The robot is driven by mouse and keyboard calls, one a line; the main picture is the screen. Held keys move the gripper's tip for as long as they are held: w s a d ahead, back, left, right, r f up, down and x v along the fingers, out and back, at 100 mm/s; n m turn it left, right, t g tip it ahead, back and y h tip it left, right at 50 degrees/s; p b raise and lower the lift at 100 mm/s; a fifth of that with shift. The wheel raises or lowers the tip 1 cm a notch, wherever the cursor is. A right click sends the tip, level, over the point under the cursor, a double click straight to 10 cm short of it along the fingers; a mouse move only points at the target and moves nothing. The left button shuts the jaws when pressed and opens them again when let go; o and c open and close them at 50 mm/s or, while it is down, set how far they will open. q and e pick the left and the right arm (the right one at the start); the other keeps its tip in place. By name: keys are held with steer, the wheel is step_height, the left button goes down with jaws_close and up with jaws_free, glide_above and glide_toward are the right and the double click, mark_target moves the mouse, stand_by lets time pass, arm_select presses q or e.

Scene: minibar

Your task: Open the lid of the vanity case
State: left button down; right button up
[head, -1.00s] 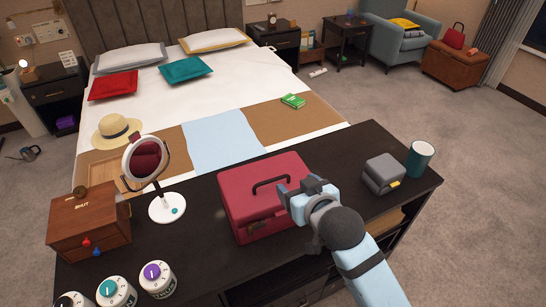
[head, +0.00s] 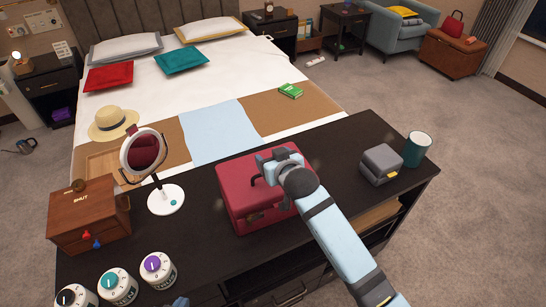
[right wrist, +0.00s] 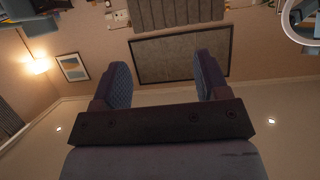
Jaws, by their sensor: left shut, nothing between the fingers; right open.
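The red vanity case (head: 238,200) stands on the dark dresser with its lid down. A small latch (head: 255,217) shows on its front, and the dark handle on its lid is partly hidden by my right gripper. My right gripper (head: 266,160) is over the rear part of the lid in the head view; I cannot tell whether it touches. In the right wrist view its two fingers (right wrist: 163,80) are apart with nothing between them. A bit of my left gripper (head: 180,301) shows at the bottom edge, shut and apart from the case.
On the dresser (head: 205,240), a round mirror (head: 143,152) and a wooden box (head: 88,215) stand left of the case, with several dial canisters (head: 118,285) in front. A grey box (head: 381,163) and a teal cup (head: 417,149) stand at the right.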

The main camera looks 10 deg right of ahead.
steer(key=shift+c, duration=0.5)
jaws_close()
stand_by(0.8)
steer(key=shift+o, duration=0.5)
jaws_free()
steer(key=b+v, duration=0.1)
steer(key=v, duration=1.3)
steer(key=shift+c, duration=0.2)
